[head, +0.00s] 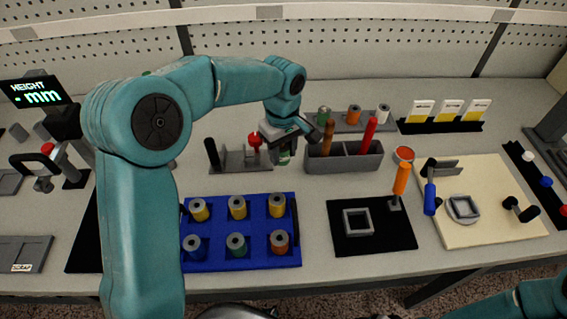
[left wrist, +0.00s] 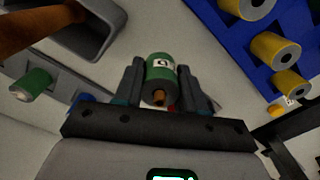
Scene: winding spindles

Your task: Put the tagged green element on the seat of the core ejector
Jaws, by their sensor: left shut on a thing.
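The tagged green element (head: 284,157) is held in my left gripper (head: 284,146), above the bench between the grey stand and the pen holder. In the left wrist view the green element (left wrist: 160,72) sits between both fingers, its white tag with a black mark facing the camera and a brown core end showing. A grey stand (head: 238,163) with a black handle and a red knob is just left of the gripper; it looks like the core ejector. Its seat cannot be made out. My right gripper is out of view; only part of its arm shows at the bottom right.
A blue tray (head: 240,260) of yellow, blue, green and orange elements lies in front. The two-bin holder (head: 345,162) stands close right of the gripper. Behind it, a rack holds another green element (head: 323,115). A black mat (head: 385,238) carries a square grey frame.

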